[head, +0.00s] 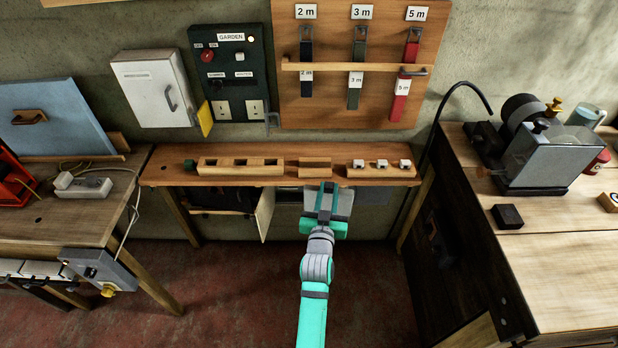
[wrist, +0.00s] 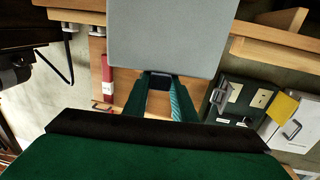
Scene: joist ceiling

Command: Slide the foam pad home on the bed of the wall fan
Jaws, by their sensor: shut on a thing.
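My gripper (head: 328,190) reaches up to the front edge of the wooden wall shelf. Its fingers are shut on a flat grey slab, which I take to be the foam pad (wrist: 172,38); in the wrist view it extends beyond the fingertips (wrist: 164,76) and covers part of the shelf. In the head view only part of the grey slab (head: 346,206) shows around the fingers. I cannot make out the wall fan or its bed for certain in either view, so I cannot tell whether the pad touches it.
The wooden shelf (head: 226,181) carries a slotted wooden block (head: 240,167), a smaller block (head: 315,163) and several white-topped pieces. A strap board (head: 330,95), a dark garden panel (head: 231,95) and a white cabinet (head: 155,90) hang above. Workbenches flank the shelf on both sides.

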